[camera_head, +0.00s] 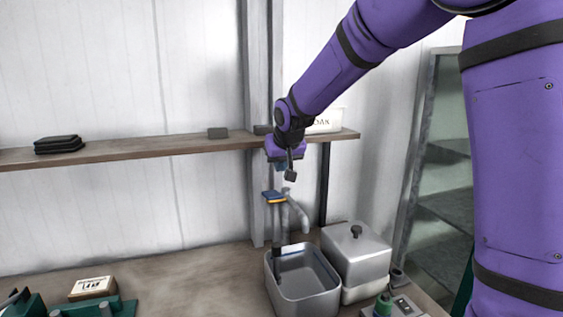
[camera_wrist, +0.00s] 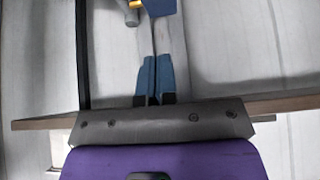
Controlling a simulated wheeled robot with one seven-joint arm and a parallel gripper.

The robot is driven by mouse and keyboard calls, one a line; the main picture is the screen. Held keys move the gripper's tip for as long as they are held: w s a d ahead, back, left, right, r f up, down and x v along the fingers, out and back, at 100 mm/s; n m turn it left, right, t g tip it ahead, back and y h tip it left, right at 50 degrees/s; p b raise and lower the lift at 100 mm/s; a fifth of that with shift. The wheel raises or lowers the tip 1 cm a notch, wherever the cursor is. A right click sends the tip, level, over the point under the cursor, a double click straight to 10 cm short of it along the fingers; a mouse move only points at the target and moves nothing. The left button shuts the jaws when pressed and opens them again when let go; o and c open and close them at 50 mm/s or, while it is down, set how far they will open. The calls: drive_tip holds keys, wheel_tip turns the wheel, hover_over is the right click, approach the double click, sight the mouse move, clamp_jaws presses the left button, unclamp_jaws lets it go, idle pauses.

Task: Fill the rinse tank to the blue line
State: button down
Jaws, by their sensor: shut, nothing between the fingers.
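The rinse tank (camera_head: 325,296) is an open grey metal basin on the bench, low centre in the head view. The handle also shows at the top of the wrist view (camera_wrist: 160,8). My gripper (camera_head: 281,166) is above the handle, apart from it. In the wrist view its blue fingers (camera_wrist: 155,62) are together and empty.
A lidded metal box (camera_head: 368,262) stands against the tank's right side. A wooden shelf (camera_head: 180,147) runs along the wall behind my gripper. A small green-topped item (camera_head: 383,304) and a labelled block (camera_head: 92,288) are on the bench. The bench left of the tank is mostly clear.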

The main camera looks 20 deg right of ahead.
hover_over(276, 195)
drive_tip(key=s, duration=0.1)
wheel_tip(276, 195, down, 6)
drive_tip(key=shift+s+r, duration=0.1)
drive_tip(key=shift+r, duration=0.15)
drive_tip(key=shift+s+f, duration=0.2)
drive_tip(key=shift+f, duration=0.35)
drive_tip(key=shift+s+f, duration=0.15)
drive_tip(key=shift+f, duration=0.35)
drive_tip(key=shift+s+f, duration=0.1)
drive_tip(key=shift+f, duration=0.55)
drive_tip(key=shift+s+f, duration=0.2)
drive_tip(key=shift+f, duration=0.5)
drive_tip(key=shift+s+f, duration=0.2)
drive_tip(key=shift+f, duration=0.45)
drive_tip(key=shift+s+f, duration=0.2)
drive_tip(key=shift+f, duration=0.5)
idle(3.4)
